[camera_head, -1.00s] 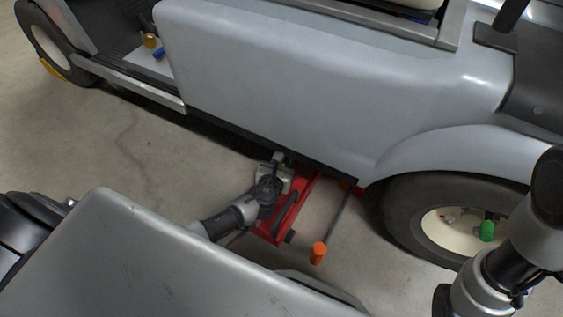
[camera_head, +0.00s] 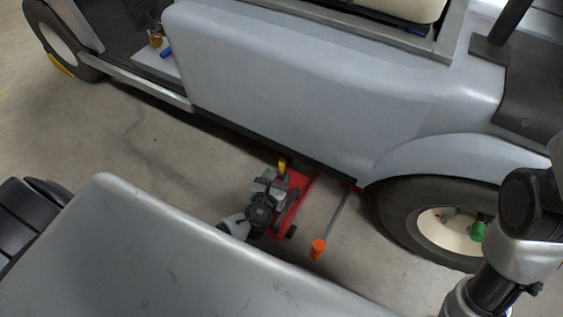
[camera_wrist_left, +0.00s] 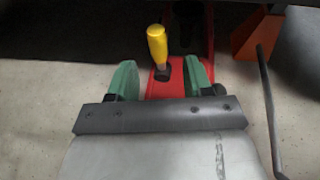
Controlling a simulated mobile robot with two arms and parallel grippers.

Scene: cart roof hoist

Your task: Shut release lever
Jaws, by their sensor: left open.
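The release lever, with a yellow grip (camera_head: 282,166), stands up from the red jack (camera_head: 300,186) at the lower edge of the cart. In the left wrist view the yellow lever (camera_wrist_left: 157,44) is upright, leaning slightly, on a dark base. My left gripper (camera_head: 272,180) is just in front of the lever. Its two green fingers show apart in the left wrist view (camera_wrist_left: 160,72), with the lever beyond and between their lines, not visibly touched. My right arm comes in at the right edge; its gripper is not in view.
A rod with an orange grip (camera_head: 318,249) sticks out from under the cart, right of the jack. The cart's rear wheel (camera_head: 398,208) stands to the right with a green part (camera_head: 477,231) at its hub. The grey cart side (camera_head: 300,90) overhangs the jack. Floor left of it is clear.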

